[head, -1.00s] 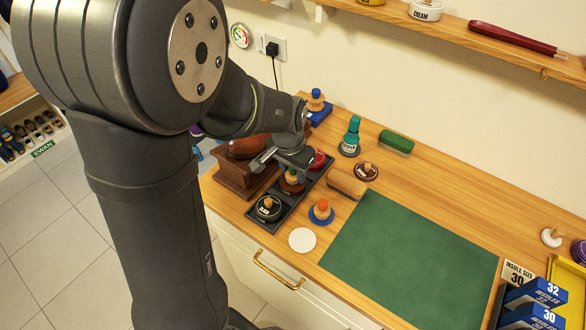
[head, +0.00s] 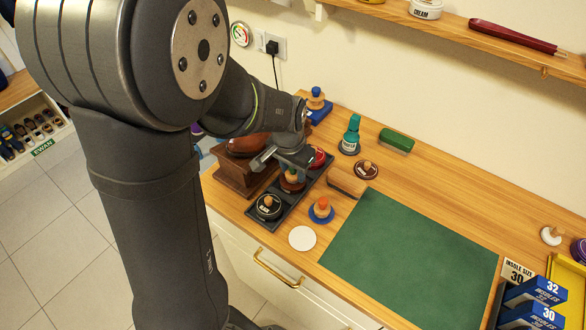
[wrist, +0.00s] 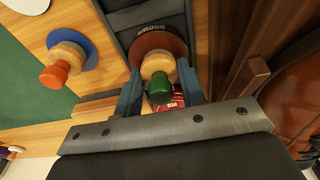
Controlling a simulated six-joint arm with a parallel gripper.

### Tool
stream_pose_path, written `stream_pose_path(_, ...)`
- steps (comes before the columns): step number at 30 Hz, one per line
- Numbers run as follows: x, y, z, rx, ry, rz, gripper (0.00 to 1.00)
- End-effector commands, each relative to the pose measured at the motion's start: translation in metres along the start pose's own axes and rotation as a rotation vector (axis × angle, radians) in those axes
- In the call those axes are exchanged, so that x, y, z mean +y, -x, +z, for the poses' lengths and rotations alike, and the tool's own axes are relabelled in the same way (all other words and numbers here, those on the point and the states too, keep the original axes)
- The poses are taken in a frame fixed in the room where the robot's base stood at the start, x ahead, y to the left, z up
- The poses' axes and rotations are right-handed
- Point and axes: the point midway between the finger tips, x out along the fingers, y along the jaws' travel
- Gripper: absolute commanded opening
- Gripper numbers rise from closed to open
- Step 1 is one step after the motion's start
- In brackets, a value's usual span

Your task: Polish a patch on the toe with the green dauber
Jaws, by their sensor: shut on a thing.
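The green dauber, with a green knob (wrist: 160,92) on a pale wooden body (wrist: 157,65), stands on the brown polish tin (wrist: 150,43) in the dark tray. My gripper (wrist: 160,86) is shut on the dauber, one finger on each side, in the wrist view. In the head view my gripper (head: 284,160) is over the tray and partly hides the dauber. The brown shoe (head: 246,145) is on a wooden stand (head: 237,178) left of the tray, mostly behind my arm. It also shows at the right edge of the wrist view (wrist: 292,112).
The tray (head: 287,206) also holds a black tin (head: 269,207) and a red tin (head: 318,158). An orange-knobbed dauber (head: 321,210), a brush (head: 346,182) and a teal bottle (head: 351,135) stand nearby. The green mat (head: 410,258) is clear.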

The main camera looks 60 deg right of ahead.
Motion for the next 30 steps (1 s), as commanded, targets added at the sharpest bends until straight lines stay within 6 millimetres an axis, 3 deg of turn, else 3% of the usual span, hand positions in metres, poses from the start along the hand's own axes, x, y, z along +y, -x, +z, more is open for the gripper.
stream_pose_path(8,0.000,0.001,0.001,-0.003,0.000,0.001,0.18)
stream_pose_path(30,0.000,0.060,-0.007,0.000,0.000,0.000,0.18)
